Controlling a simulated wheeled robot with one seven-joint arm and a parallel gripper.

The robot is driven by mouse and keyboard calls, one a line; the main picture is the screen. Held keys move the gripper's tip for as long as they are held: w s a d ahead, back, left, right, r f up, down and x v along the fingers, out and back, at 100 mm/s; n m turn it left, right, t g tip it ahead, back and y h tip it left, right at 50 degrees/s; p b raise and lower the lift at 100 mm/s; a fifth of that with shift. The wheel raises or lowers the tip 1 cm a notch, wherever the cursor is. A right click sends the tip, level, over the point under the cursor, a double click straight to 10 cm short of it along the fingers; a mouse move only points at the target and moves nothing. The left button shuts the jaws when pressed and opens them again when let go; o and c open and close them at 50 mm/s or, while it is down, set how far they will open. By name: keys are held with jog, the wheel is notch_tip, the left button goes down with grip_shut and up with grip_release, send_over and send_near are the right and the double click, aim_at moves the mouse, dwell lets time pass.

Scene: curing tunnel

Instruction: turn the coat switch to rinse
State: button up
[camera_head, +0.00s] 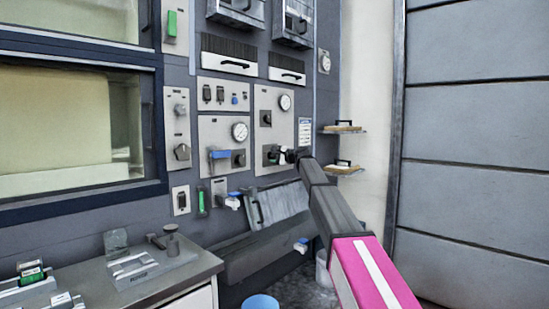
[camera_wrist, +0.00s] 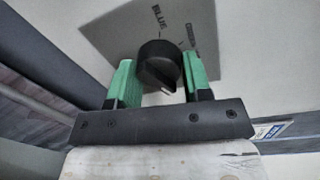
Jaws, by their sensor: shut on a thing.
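My gripper (camera_head: 280,155) reaches the right-hand grey control panel (camera_head: 265,178) on the wall in the head view. In the wrist view, its two green fingers (camera_wrist: 160,80) stand on either side of a round black switch knob (camera_wrist: 158,58) and are shut on it. The knob sits on a grey label plate (camera_wrist: 205,28). One word on the plate reads BLUE; the other, to its right, is hard to read. The knob's ridge points down and slightly right in the wrist view. In the head view the gripper hides most of the knob.
A panel with a gauge and a blue handle (camera_head: 219,154) is left of my gripper. Two small shelves (camera_head: 345,169) stick out to the right. A tilted grey flap (camera_head: 278,205) is below. A bench (camera_head: 185,279) stands front left, with a blue bucket (camera_head: 260,304) near it.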

jog(key=o, duration=0.9)
jog(key=shift+d, duration=0.15)
jog(key=v, duration=1)
jog(key=shift+s+d, duration=0.2)
jog(key=shift+s, duration=0.05)
